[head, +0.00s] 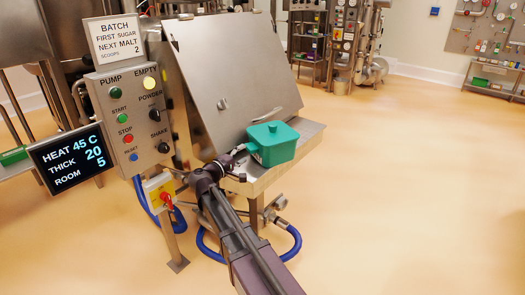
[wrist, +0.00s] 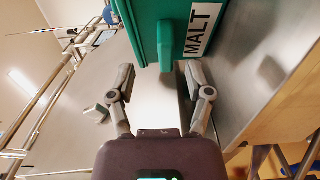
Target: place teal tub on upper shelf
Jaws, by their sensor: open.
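The teal tub (head: 272,143), with a lid and a small knob, sits upright on the steel ledge (head: 268,178) in front of the hopper. In the wrist view the tub (wrist: 145,30) fills the top middle and shows a white MALT label. My gripper (head: 236,157) is at the tub's near left side. In the wrist view my gripper (wrist: 158,78) is open, with the tub's handle (wrist: 180,60) at the fingertips, nearer the right finger. Contact cannot be told. Which shelf is the upper shelf is unclear; a shelf rack (head: 307,30) stands at the back.
The control panel (head: 130,120) and display (head: 70,160) stand left of my arm. The hopper's sloped steel lid (head: 228,75) rises behind the tub. Blue hoses (head: 290,243) lie below the ledge. A bench shelf (head: 495,78) is at far right. The floor on the right is clear.

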